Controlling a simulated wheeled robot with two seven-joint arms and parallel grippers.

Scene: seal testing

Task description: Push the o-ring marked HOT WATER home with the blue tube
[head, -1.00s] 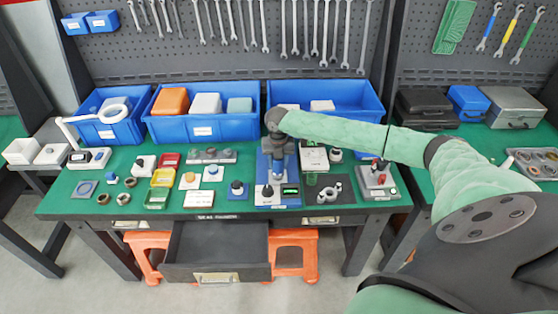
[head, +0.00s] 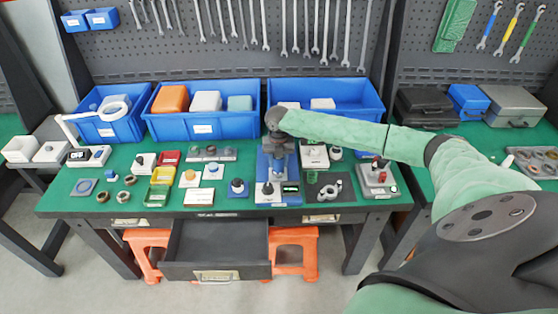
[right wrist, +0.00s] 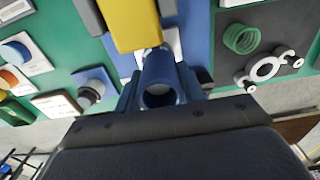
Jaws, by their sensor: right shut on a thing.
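My right gripper (right wrist: 160,88) is shut on the blue tube (right wrist: 160,68), whose open round end faces the camera. In the head view my right gripper (head: 279,150) points down over the blue stand (head: 264,190). The tube's far end reaches toward a white patch on the blue stand, beside a yellow block (right wrist: 130,20). The o-ring marked HOT WATER cannot be made out, and no such marking is legible. I cannot tell whether the tube touches a ring. My left gripper is not in view.
A dark mat with a white two-lobed part (right wrist: 265,70) and a green coil (right wrist: 242,38) lies right of the stand. Small knobbed fixtures and trays crowd the left. Blue bins (head: 203,128) line the back. A drawer (head: 218,245) hangs open in front.

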